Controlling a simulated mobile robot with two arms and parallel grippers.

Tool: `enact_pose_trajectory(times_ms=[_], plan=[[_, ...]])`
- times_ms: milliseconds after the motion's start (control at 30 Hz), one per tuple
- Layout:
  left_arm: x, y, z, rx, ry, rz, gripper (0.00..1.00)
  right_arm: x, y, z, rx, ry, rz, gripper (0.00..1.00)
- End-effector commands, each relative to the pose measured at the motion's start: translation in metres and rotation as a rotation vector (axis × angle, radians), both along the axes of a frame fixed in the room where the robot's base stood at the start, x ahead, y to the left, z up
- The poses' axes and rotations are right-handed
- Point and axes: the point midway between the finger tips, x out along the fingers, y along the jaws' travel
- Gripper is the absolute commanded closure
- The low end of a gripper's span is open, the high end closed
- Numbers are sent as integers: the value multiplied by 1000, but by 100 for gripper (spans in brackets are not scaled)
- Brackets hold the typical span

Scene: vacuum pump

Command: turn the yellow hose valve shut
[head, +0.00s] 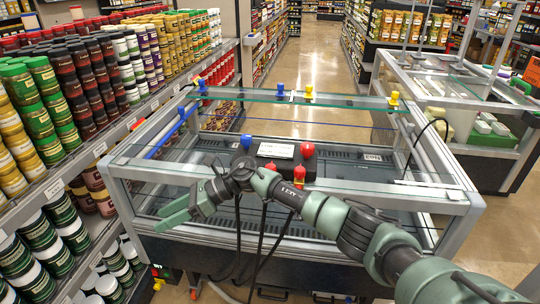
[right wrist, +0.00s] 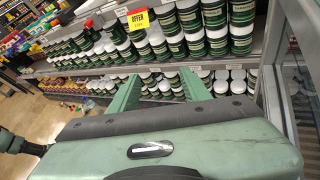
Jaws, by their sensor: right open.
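A yellow valve handle (head: 309,92) stands on the far rim of the glass-topped case, right of a blue one. A second yellow handle (head: 394,99) stands at the rim's far right corner. I cannot tell which is the hose valve. My right gripper (head: 162,218) is open and empty over the case's front left part, fingers pointing left, well apart from both yellow handles. In the right wrist view its two green fingers (right wrist: 160,75) are spread toward the shelf jars, with nothing between them. My left gripper is not in view.
The case (head: 140,167) holds a dark unit with red knobs (head: 307,150) and a blue knob (head: 246,142). More blue handles (head: 202,86) are on the rim. Shelves of jars (head: 75,75) stand close on the left. A second case (head: 470,75) is at right; the aisle (head: 318,40) behind is clear.

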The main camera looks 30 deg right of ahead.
Motion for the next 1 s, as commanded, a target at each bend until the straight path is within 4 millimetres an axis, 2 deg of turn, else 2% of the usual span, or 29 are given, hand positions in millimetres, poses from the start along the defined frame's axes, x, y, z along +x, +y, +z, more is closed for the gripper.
enact_pose_trajectory(times_ms=[33, 67, 167, 200, 300, 400, 500, 600, 667, 767, 1000], plan=[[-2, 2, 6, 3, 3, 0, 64, 1, -16, 22, -137, -118, 104, 53], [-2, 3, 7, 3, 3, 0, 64, 0, -29, 28, -224, -177, 170, 53], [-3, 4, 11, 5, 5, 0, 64, 1, -84, 51, -511, -320, 369, 53], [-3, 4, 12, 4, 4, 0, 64, 1, -110, 62, -620, -353, 439, 53], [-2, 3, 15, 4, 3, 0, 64, 0, -175, 95, -857, -389, 581, 53], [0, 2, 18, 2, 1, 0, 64, -5, -228, 127, -1029, -374, 677, 53], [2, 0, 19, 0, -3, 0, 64, -11, -261, 150, -1129, -346, 733, 53], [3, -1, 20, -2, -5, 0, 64, -15, -278, 161, -1175, -326, 759, 53], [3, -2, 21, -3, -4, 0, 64, -16, -282, 161, -1187, -319, 766, 53], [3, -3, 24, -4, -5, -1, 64, -17, -284, 151, -1190, -316, 770, 53], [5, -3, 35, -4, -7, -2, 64, -18, -282, 112, -1186, -317, 769, 53]])
